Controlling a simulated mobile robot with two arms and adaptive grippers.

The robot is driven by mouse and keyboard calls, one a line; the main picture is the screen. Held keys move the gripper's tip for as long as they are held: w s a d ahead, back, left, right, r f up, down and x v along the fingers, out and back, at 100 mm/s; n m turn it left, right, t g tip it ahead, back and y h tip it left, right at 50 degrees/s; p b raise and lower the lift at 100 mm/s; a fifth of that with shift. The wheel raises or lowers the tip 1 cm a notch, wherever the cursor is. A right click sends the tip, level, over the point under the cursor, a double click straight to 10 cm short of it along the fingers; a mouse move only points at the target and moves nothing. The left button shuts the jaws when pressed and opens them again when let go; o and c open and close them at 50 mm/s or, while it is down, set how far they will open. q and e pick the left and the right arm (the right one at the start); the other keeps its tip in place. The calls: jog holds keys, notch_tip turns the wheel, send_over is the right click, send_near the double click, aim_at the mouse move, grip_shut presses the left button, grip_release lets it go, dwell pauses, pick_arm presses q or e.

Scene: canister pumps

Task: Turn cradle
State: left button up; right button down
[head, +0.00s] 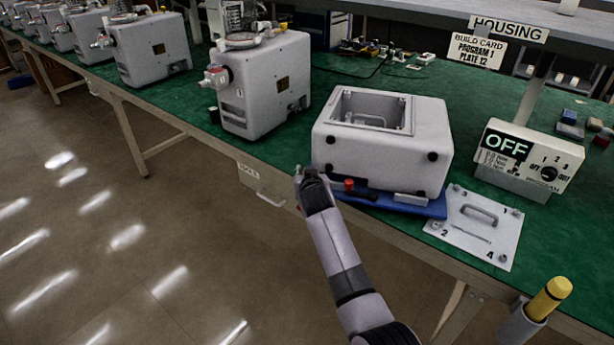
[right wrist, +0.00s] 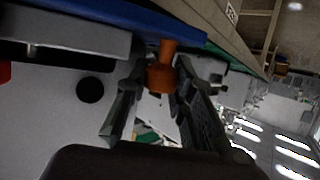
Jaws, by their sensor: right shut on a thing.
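The cradle (head: 425,208) is a blue base on the green bench, with a white housing (head: 335,150) sitting on it, its square top opening facing up. My right gripper (head: 304,175) is at the cradle's front left corner. In the right wrist view its fingers are closed around an orange knob (right wrist: 160,78) whose stem meets the blue cradle edge (right wrist: 130,14). The knob is hidden by the gripper in the head view. A red knob (head: 348,184) shows at the cradle's front edge. My left gripper is not in view.
A white plate with a handle (head: 470,227) lies right of the cradle. A control box reading OFF (head: 527,160) stands behind it. An assembled pump (head: 262,85) stands to the left. A yellow-topped post (head: 550,298) is at the front right.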

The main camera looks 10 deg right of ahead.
jog(key=shift+r, duration=0.15)
jog(key=c, duration=1.7)
grip_release()
jog(key=shift+o, duration=0.2)
notch_tip(320, 180, up, 10)
jog(key=shift+f, duration=0.1)
jog(key=shift+c, duration=0.2)
